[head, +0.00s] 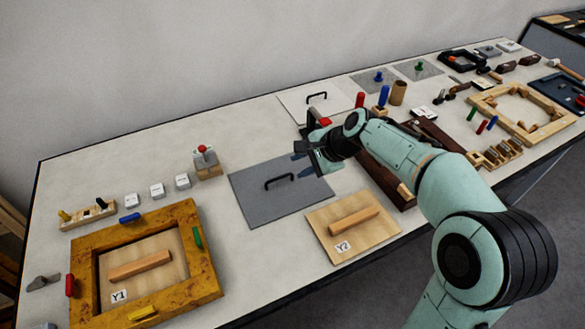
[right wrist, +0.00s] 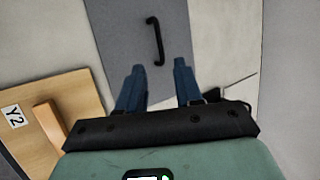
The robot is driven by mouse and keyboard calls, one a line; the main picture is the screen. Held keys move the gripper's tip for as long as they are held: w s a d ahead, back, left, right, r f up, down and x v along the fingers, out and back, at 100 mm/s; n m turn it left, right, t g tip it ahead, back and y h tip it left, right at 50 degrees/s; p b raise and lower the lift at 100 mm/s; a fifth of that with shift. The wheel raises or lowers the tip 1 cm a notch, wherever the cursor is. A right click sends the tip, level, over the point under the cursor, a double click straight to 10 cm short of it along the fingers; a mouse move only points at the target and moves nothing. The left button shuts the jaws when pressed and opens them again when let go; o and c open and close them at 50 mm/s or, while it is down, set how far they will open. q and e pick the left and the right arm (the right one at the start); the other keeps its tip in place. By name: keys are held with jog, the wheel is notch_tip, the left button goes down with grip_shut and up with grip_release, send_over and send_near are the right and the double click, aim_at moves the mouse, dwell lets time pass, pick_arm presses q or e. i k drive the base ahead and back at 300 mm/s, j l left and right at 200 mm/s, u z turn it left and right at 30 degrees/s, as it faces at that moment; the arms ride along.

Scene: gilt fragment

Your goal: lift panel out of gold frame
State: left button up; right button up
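The gold frame (head: 205,262) lies at the left front of the table. A light wooden panel (head: 172,247) labelled Y1, with a wooden bar grip (head: 140,265) across it, sits inside the frame. Green, blue, red and yellow pieces sit on the frame's sides. My right gripper (head: 301,164) is well to the right of the frame, above the right part of a grey plate. In the right wrist view its two blue fingers (right wrist: 156,84) are apart with nothing between them. The black handle (right wrist: 155,40) of the grey plate is just ahead of the fingertips. My left gripper is out of view.
The grey plate (head: 245,200) lies right of the frame. A wooden panel labelled Y2 (head: 375,232) lies at the front edge. A block with a red knob (head: 206,163) and several white blocks stand behind the frame. Another light wooden frame (head: 550,132) is far right.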

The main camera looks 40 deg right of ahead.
aim_at(130, 273)
jog(key=k, duration=1)
